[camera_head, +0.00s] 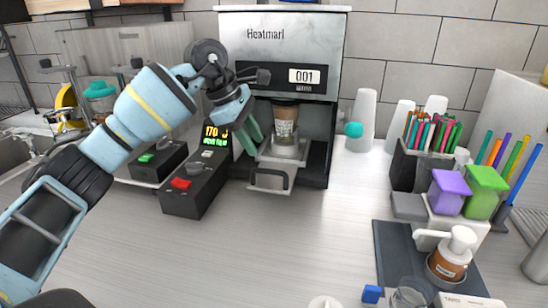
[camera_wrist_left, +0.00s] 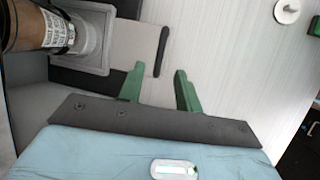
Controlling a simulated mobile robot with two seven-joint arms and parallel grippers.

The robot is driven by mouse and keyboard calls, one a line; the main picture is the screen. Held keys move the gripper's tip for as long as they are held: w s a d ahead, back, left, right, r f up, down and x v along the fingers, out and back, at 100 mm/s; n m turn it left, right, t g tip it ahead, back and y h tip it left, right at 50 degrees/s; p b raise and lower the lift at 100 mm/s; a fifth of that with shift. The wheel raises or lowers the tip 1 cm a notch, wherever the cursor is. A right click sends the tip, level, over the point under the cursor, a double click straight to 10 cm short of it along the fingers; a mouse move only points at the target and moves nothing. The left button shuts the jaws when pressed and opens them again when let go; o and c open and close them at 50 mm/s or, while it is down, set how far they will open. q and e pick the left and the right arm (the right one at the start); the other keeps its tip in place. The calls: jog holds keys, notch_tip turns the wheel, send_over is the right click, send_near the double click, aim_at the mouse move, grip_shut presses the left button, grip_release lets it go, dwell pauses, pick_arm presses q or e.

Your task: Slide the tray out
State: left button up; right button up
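The cup sealer (camera_head: 283,60) stands against the back wall. Its tray (camera_head: 285,158) sits low in the opening and juts forward, with a dark handle (camera_head: 268,181) at its front. A brown cup with a printed label (camera_head: 284,125) stands upright in the tray's holder. My left gripper (camera_head: 249,136) is left of the cup, above and near the handle. In the left wrist view its green fingers (camera_wrist_left: 160,90) are apart with nothing between them. The handle (camera_wrist_left: 161,52) lies just beyond the fingertips, and the cup (camera_wrist_left: 40,28) is at upper left. My right gripper is out of view.
A control box with a red button (camera_head: 181,184) stands left of the tray. White cup stacks (camera_head: 362,118), a straw holder (camera_head: 405,165) and a dark mat with a pump bottle (camera_head: 447,258) are to the right. The counter before the tray is clear.

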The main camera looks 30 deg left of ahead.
aim_at(267, 172)
pick_arm(q)
jog(key=x, duration=0.7)
jog(key=shift+d+f, duration=0.2)
jog(key=shift+f, duration=0.15)
grip_shut()
